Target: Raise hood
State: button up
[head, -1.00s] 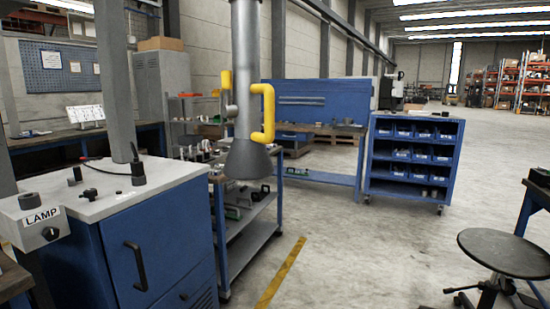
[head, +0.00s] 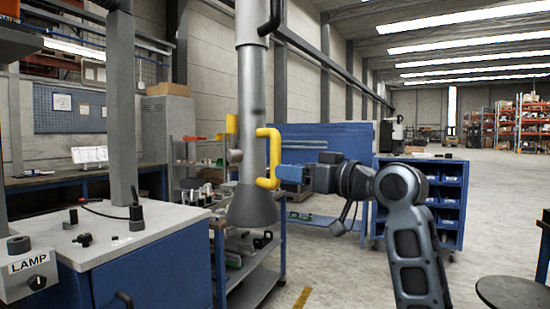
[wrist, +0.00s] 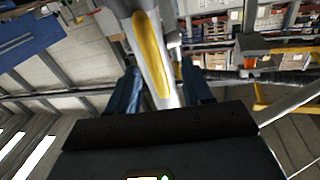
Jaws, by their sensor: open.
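The hood (head: 252,207) is a dark grey cone at the lower end of a grey vertical tube (head: 251,85). A yellow handle (head: 274,150) stands out from the right side of the tube above the cone. My gripper (head: 288,173) reaches in from the right, its blue fingers at the lower part of the handle. In the wrist view, the yellow handle (wrist: 152,55) runs between the two open fingers, with the grey tube behind it. The fingers are not closed on it; exact contact is unclear.
A blue cabinet (head: 165,255) with a grey top stands at lower left, with a LAMP switch box (head: 28,275) beside it. A shelf cart stands behind the hood. A blue bin rack (head: 448,190) is behind my arm. A stool (head: 515,293) is at lower right.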

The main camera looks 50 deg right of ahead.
aim_at(279, 152)
jog(key=shift+n, duration=0.5)
jog(key=shift+w+d+r+p, duration=0.15)
jog(key=shift+w+r, duration=0.5)
jog(key=shift+w, duration=0.55)
jog(key=shift+w+d+r+p, duration=0.15)
jog(key=shift+w+r, duration=0.45)
jog(key=shift+w, duration=0.55)
jog(key=shift+w+d+r+p, duration=0.15)
jog(key=shift+w+r, duration=0.5)
jog(key=shift+w, duration=0.55)
grip_shut()
